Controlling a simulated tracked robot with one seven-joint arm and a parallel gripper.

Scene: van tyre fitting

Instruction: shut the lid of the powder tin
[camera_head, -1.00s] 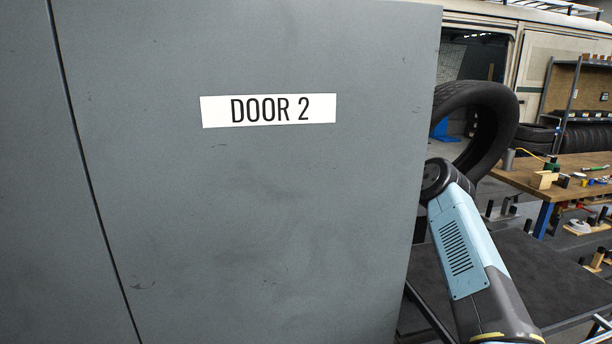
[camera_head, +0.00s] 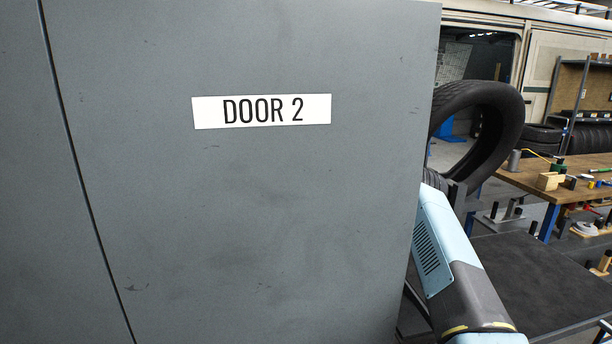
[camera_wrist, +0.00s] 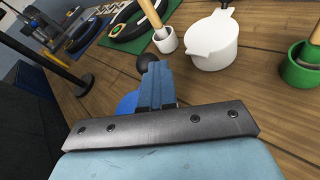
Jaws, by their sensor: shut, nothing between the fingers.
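In the wrist view my gripper (camera_wrist: 155,68) is shut and empty, its blue fingers pointing over a wooden bench top. A white round pot (camera_wrist: 212,45) with a tab at its side stands ahead and to the right, apart from the fingers. I cannot tell for sure whether it is the powder tin or how its lid stands. A blue rounded thing (camera_wrist: 127,104) is mostly hidden behind the fingers. In the head view a grey door covers most of the picture, and my gripper and the tin are not visible there.
The grey door (camera_head: 250,210) reads DOOR 2. A tyre (camera_head: 500,115) and a workbench (camera_head: 520,178) show to its right. In the wrist view a white cup (camera_wrist: 165,40), a green cup (camera_wrist: 298,72) and a black ball (camera_wrist: 146,62) stand near the fingers.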

